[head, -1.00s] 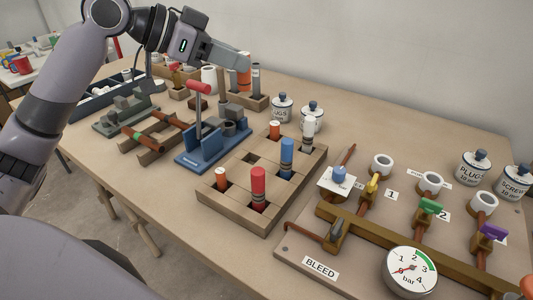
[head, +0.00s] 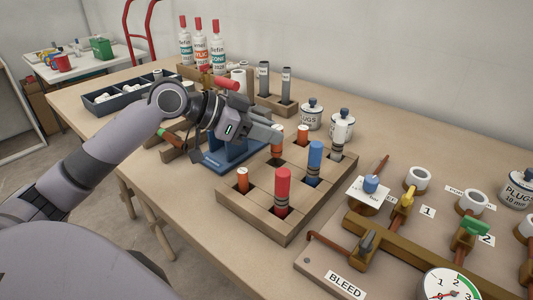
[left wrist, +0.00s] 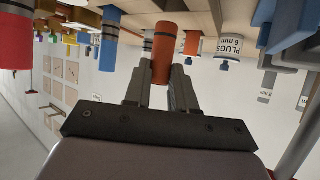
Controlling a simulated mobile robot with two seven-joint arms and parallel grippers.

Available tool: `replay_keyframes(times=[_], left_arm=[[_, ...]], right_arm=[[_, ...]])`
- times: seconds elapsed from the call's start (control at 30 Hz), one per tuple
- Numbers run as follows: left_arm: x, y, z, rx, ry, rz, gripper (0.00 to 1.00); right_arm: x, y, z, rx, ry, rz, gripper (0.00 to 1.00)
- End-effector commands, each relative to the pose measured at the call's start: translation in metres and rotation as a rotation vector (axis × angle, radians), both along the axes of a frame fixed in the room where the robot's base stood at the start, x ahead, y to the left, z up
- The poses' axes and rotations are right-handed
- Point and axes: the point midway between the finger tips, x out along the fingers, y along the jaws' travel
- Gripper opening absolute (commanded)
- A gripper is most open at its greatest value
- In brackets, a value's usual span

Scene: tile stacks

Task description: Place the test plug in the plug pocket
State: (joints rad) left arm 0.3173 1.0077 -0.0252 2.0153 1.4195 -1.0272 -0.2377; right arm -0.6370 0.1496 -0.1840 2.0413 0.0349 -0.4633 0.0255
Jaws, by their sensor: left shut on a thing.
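My left gripper (head: 274,138) is shut on an orange plug (head: 278,151) with a dark band. The plug hangs upright over the back-left part of the wooden pocket block (head: 248,217). In the left wrist view the held plug (left wrist: 163,56) sits between the fingertips (left wrist: 160,85). A dark square pocket (head: 275,161) shows by the plug's lower end. I cannot tell whether the plug's end is above it or inside it. The block also holds a red plug (head: 282,188), a blue plug (head: 315,160), a white plug (head: 341,134) and two shorter orange plugs (head: 242,180) (head: 303,134). My right gripper is not in view.
A blue stand (head: 228,160) is close behind my left gripper. Two white jars (head: 312,113) stand behind the block. A valve board with a gauge (head: 449,287) fills the right front. Bare table (head: 190,209) lies left of the block.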

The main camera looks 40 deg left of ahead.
Motion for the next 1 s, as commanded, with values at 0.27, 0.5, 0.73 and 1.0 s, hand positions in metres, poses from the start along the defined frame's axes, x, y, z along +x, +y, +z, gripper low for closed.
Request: replay_keyframes(times=[0.27, 0.5, 0.73, 1.0], left_arm=[[0.0, 0.0, -0.032, -0.004, 0.004, 0.001, 0.0], [0.0, 0.0, -0.045, 0.0, -0.001, 0.001, 0.0], [0.0, 0.0, -0.046, 0.0, 0.0, 0.0, 0.38], [0.0, 0.0, -0.046, -0.001, 0.001, 0.0, 0.5]], right_arm=[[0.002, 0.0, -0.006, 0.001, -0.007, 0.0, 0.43], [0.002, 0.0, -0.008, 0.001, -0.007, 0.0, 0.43], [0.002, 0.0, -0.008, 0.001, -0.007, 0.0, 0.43], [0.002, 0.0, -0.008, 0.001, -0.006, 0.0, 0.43]])
